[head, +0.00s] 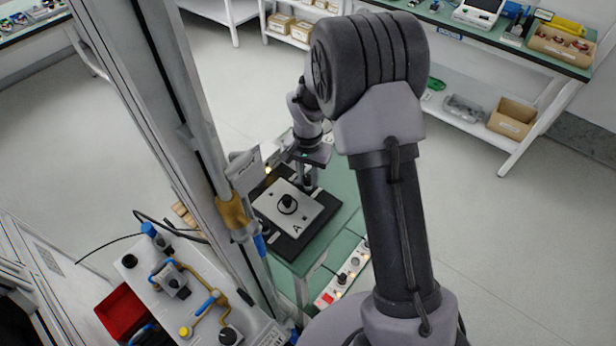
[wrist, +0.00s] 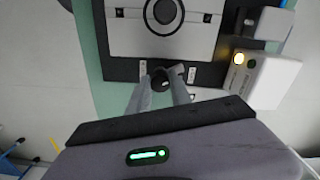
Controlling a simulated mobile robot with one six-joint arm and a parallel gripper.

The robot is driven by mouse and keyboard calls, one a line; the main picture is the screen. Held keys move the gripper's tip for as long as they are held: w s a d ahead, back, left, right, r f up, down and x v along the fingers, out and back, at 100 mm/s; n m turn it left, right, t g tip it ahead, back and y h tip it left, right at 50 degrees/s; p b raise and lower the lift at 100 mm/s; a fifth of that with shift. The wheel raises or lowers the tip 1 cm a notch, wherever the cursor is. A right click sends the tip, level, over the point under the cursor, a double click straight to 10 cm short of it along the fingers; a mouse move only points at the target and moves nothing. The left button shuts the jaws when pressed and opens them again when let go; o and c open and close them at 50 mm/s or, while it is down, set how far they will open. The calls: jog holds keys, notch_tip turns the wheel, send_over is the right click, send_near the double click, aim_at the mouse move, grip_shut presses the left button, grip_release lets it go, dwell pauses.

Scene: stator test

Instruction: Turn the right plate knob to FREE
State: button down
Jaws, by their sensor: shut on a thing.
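A small black knob (wrist: 161,84) sits at the edge of the dark base (wrist: 118,69) in the wrist view, with a small white label on each side, too small to read. My gripper (wrist: 162,77) is around this knob, shut on it; the fingers partly cover it, so its pointing direction is unclear. A light grey plate (wrist: 125,38) with a large round black knob (wrist: 163,14) lies on the base. In the head view the plate (head: 264,206) is marked A, and my gripper (head: 308,181) is low at its far edge, its fingertips hard to see.
A white box (wrist: 272,80) with a lit yellow lamp stands beside the base. The base rests on a green table (head: 343,190). A strip with lit switches (head: 346,276) and a red bin (head: 123,311) are nearer. My column stands at left.

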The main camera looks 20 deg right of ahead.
aim_at(308, 178)
jog(key=shift+m+b, duration=0.6)
jog(key=shift+m, duration=1.5)
jog(key=c, duration=1.2)
grip_release()
jog(key=shift+o, duration=0.2)
jog(key=shift+r, duration=0.1)
notch_tip(308, 178, up, 17)
jog(key=p, duration=0.6)
jog(key=shift+r, duration=0.15)
